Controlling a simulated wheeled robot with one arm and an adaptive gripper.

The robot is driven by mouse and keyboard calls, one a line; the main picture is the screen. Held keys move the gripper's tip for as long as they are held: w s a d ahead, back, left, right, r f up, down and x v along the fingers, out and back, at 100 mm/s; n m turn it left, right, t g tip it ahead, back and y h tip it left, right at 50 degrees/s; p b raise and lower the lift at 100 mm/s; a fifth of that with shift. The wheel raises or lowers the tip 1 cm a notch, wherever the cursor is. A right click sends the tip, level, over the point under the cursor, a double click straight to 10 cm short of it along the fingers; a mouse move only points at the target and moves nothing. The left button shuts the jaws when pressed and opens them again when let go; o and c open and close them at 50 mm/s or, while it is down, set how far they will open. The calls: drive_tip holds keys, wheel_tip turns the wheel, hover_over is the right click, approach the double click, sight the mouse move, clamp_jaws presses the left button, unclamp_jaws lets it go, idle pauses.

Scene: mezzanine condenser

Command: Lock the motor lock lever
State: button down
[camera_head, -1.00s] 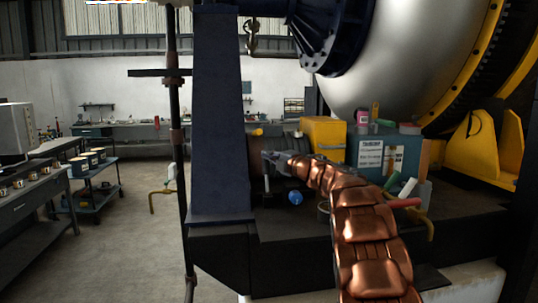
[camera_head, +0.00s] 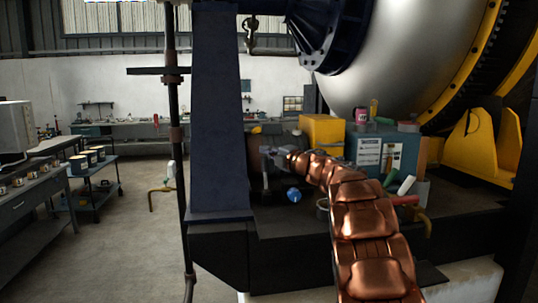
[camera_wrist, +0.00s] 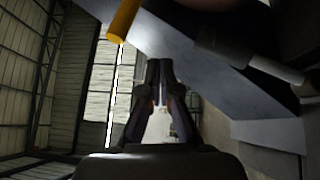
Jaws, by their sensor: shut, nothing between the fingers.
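A small yellow-tipped part, which looks like the lever's grip (camera_head: 257,129), shows at the top of the dark motor housing (camera_head: 258,150), beside the blue column. In the wrist view a yellow cylinder (camera_wrist: 124,20), probably the same grip, lies above and left of the fingertips, apart from them. My gripper (camera_head: 268,151) is in front of the motor, just below the yellow part. In the wrist view its fingers (camera_wrist: 159,66) are together with nothing between them. The lever's pivot is hidden, and I cannot tell its lock position.
A blue column (camera_head: 218,110) stands left of the motor. A yellow box (camera_head: 322,131) and a teal box (camera_head: 408,150) with small items on top stand to the right. A blue knob (camera_head: 294,195) is below my gripper. A grey rod (camera_wrist: 278,70) crosses the wrist view's right side.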

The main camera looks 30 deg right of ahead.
drive_tip(key=s+d+r+b, duration=0.2)
drive_tip(key=s+r, duration=0.3)
drive_tip(key=s, duration=0.4)
drive_tip(key=shift+s+d, duration=0.2)
drive_tip(key=shift+s, duration=0.05)
drive_tip(key=shift+r, duration=0.1)
